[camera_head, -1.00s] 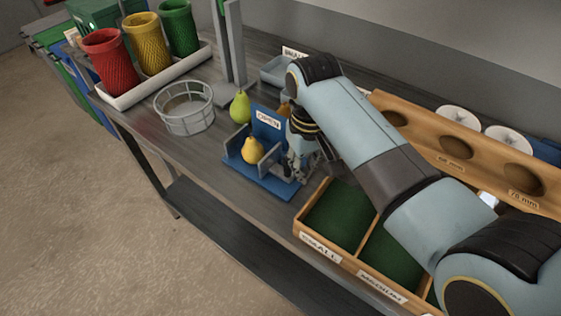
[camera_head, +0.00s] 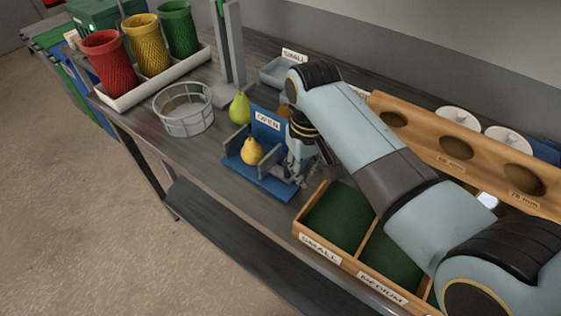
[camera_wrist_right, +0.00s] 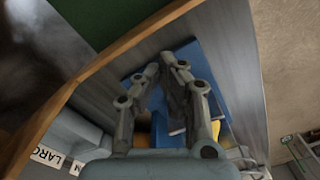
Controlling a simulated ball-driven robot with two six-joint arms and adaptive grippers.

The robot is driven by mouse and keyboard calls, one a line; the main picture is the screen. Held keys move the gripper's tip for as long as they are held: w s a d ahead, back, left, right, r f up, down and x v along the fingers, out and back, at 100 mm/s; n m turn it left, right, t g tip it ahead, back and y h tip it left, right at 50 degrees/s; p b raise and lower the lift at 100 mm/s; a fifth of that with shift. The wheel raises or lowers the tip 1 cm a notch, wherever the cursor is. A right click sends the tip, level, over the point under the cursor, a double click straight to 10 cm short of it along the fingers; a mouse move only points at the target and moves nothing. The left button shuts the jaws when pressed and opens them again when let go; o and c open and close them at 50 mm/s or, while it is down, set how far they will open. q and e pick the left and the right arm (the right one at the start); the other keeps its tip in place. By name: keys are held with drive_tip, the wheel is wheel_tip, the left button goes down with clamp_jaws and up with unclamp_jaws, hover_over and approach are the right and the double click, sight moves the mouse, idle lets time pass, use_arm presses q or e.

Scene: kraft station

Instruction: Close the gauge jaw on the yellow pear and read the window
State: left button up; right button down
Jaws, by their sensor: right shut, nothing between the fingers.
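The gauge is a blue stand (camera_head: 262,182) with an upright back panel whose window (camera_head: 268,121) reads OPEN. The yellow pear (camera_head: 252,151) stands upright on it, in front of the panel, between grey jaw plates. A sliver of yellow, likely the pear, shows in the wrist view (camera_wrist_right: 215,130). My right gripper (camera_head: 298,181) is at the gauge's right end, right of the right jaw plate, shut and empty. Its fingers also show over the blue base in the wrist view (camera_wrist_right: 165,64). Whether they touch the jaw I cannot tell. My left gripper is out of view.
A green pear (camera_head: 240,107) stands behind the gauge's left side. A wire basket (camera_head: 184,112) is to the left, near mesh cups in a white tray (camera_head: 142,88). A wooden sorting box (camera_head: 325,257) lies front right, a holed wooden rack (camera_head: 485,146) behind it. Grey posts (camera_head: 232,45) rise behind.

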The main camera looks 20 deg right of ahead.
drive_tip(key=shift+w+a+r, duration=0.1)
drive_tip(key=shift+w+a, duration=0.05)
drive_tip(key=shift+w, duration=0.1)
idle(0.4)
drive_tip(key=shift+w, duration=0.15)
drive_tip(key=shift+s+r+p, duration=0.2)
drive_tip(key=shift+r+p, duration=0.4)
drive_tip(key=shift+r, duration=0.6)
drive_tip(key=r, duration=0.5)
drive_tip(key=shift+s+d+r, duration=0.25)
drive_tip(key=shift+s, duration=0.15)
